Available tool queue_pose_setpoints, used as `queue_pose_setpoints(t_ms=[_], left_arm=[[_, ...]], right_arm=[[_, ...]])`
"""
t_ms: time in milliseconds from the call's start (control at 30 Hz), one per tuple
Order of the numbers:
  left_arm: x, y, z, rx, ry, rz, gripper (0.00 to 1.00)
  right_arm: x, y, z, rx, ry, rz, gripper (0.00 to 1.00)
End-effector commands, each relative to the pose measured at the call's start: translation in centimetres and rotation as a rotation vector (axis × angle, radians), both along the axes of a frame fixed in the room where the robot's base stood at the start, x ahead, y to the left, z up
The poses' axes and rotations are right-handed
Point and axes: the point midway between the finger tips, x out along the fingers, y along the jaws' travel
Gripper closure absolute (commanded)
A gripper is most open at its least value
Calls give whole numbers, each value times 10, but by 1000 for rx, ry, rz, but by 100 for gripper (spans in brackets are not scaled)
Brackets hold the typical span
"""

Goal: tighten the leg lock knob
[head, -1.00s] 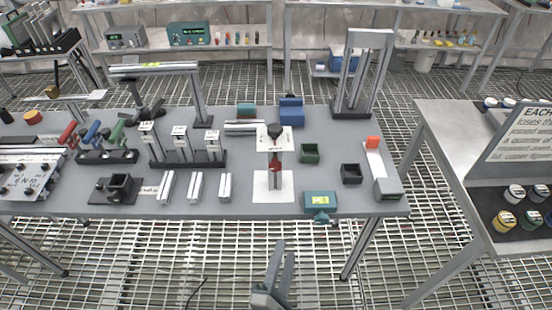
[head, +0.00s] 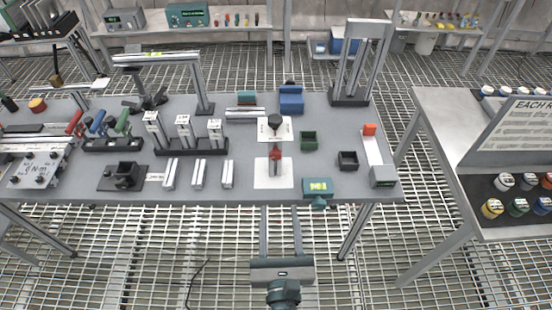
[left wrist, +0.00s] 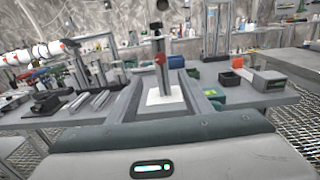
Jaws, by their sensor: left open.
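A small upright stand with a black knob (head: 275,123) on top and a red knob (head: 275,152) lower down stands on a white sheet (head: 262,178) near the table's front edge. I cannot tell which knob is the leg lock. My left gripper (head: 281,208) is open and empty in front of the table edge, its two fingers pointing towards the stand. In the left wrist view the red knob (left wrist: 160,59) shows beyond and between the fingertips (left wrist: 162,72), apart from them. My right gripper is not in view.
Green (head: 309,140) and black (head: 348,160) open bins stand to the right. A second table (head: 440,130) is farther right.

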Motion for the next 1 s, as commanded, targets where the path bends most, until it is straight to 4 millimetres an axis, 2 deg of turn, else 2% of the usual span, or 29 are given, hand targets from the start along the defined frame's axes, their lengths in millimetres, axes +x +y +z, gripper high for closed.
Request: queue_pose_setpoints(t_ms=[267,800,1000], left_arm=[[31,1,4,2,-2,0,55],[127,4,4,4,-1,0,55],[154,5,3,4,-1,-1,55]], right_arm=[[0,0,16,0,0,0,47],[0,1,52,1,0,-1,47],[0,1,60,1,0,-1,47]])
